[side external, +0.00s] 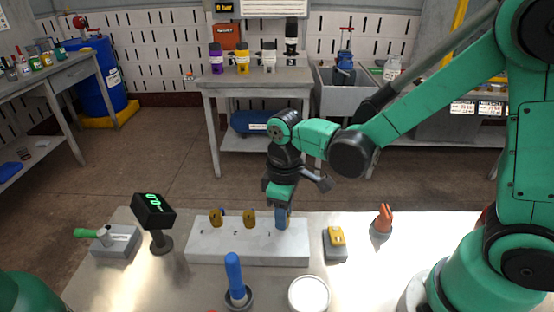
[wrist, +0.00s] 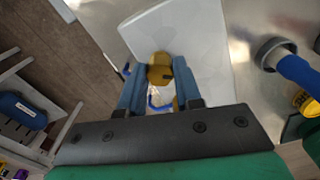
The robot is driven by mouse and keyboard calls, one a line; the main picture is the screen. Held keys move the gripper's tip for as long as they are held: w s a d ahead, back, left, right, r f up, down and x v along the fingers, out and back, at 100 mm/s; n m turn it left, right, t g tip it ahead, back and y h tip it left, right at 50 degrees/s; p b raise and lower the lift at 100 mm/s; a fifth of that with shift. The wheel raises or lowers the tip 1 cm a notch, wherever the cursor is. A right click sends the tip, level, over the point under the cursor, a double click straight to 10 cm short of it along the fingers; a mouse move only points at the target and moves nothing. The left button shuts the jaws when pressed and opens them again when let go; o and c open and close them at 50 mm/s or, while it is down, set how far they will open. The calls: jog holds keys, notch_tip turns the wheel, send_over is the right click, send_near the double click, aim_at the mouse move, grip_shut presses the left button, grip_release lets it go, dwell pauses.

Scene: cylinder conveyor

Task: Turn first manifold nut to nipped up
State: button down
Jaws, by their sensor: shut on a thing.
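The white manifold block (side external: 260,252) lies on the bench with brass nuts along its top. Two nuts, the middle one (side external: 249,219) and the left one (side external: 216,217), stand clear in the side view. My gripper (side external: 282,222) points down at the right end of the block, beside the mark that looks like a 1, and hides the nut there. In the wrist view my gripper (wrist: 160,72) has its blue fingers on either side of a brass nut (wrist: 159,67), shut on it. More brass and a blue part show lower between the fingers. The nut's turn angle cannot be told.
A black display (side external: 153,210) with green digits stands left of the block. A green-handled box (side external: 112,242) is at far left. In front stand a blue-handled tool in a holder (side external: 235,275) and a round white-topped dish (side external: 309,293). A yellow-topped device (side external: 336,240) and orange-handled tool (side external: 383,222) stand right.

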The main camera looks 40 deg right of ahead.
jog(key=m, duration=1.1)
jog(key=shift+m, duration=0.4)
dwell(0.3)
jog(key=c, duration=0.6)
grip_release()
jog(key=shift+r, duration=0.1)
jog(key=shift+r, duration=2.75)
